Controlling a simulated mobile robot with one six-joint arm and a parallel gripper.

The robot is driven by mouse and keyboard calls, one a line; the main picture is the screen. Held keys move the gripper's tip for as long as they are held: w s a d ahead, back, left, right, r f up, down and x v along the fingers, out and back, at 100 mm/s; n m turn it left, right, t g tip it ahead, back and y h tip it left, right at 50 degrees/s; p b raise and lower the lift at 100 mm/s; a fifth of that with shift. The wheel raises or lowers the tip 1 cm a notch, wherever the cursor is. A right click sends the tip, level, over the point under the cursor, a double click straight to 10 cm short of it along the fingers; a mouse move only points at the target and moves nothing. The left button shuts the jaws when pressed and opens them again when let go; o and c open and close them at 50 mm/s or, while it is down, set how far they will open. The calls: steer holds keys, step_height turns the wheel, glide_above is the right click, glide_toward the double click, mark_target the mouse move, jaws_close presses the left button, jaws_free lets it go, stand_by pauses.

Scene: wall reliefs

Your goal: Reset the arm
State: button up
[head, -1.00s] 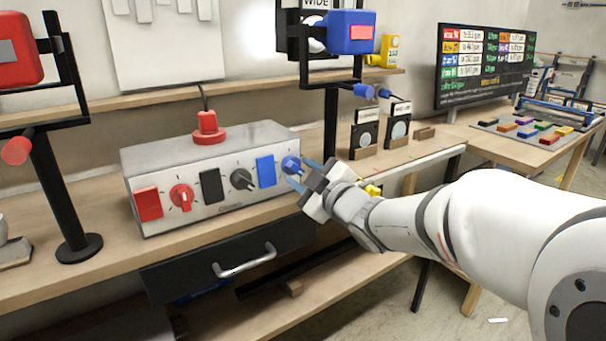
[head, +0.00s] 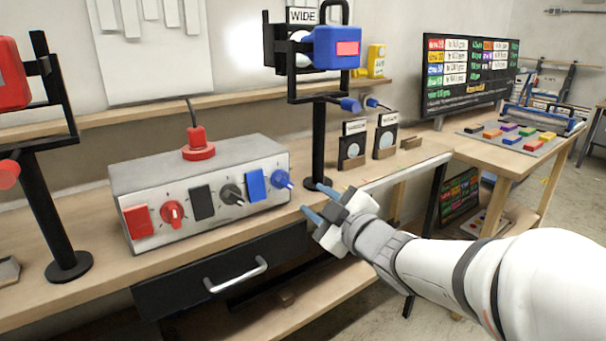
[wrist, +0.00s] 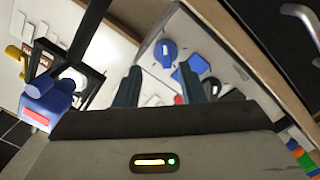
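My gripper (head: 318,201) is in front of the workbench's front edge, to the right of the grey control box (head: 200,230). Its two blue-tipped fingers are apart with nothing between them. In the wrist view my gripper (wrist: 164,85) also shows its fingers spread, with the box's blue knob (wrist: 165,52) beyond them. In the head view the blue knob (head: 282,179) sits at the right end of the box's face, left of the fingertips and apart from them.
The box also carries a red knob (head: 172,213) and a black knob (head: 232,194). A blue lamp (head: 335,48) on a black stand rises behind my gripper. A drawer handle (head: 236,275) juts out below the bench top. Open floor lies at the lower right.

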steer(key=s+d+r+m+g+h+p, duration=0.2)
steer(key=d+m+h+p, duration=0.3)
steer(key=s+d+r+m+g+h+p, duration=0.2)
steer(key=d+m+h+p, duration=0.2)
steer(key=d+p, duration=0.2)
steer(key=s+r+m+g+p, duration=0.1)
steer(key=s+m+g+p, duration=0.4)
steer(key=s, duration=1)
steer(key=g+p, duration=0.3)
steer(key=shift+s+a+r+m+p, duration=0.2)
steer(key=shift+s+r+m+p, duration=0.1)
steer(key=shift+m+p, duration=0.1)
